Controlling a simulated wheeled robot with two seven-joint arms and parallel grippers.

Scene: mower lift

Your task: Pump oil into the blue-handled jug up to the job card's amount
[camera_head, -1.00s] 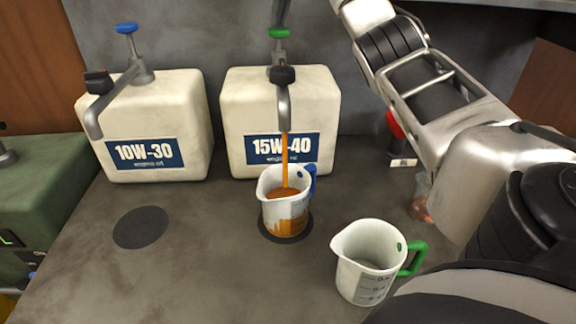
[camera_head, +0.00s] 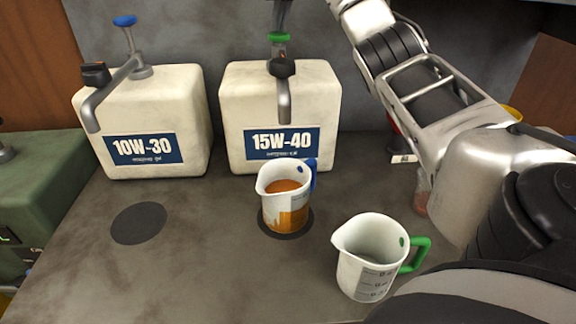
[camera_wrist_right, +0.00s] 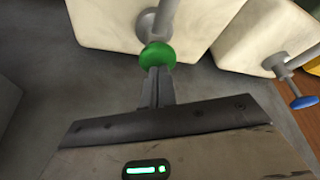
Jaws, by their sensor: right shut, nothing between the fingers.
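The blue-handled jug (camera_head: 287,208) stands upright on a dark round pad under the spout (camera_head: 284,105) of the 15W-40 container (camera_head: 322,100). Brown oil (camera_head: 284,186) shows inside it, and no stream falls from the spout. The green pump knob (camera_head: 278,37) is on top of that container. My right gripper (camera_head: 281,14) is just above the knob, its fingers closed. In the right wrist view the closed fingers (camera_wrist_right: 157,85) reach to the green knob (camera_wrist_right: 157,56), apparently touching it. My left gripper is not in view. No job card can be made out.
A green-handled jug (camera_head: 369,262) stands front right, seemingly empty. A 10W-30 container (camera_head: 180,115) with a blue pump knob (camera_head: 124,21) stands at left. An empty dark pad (camera_head: 139,223) lies before it. A green machine (camera_head: 40,180) is at the far left.

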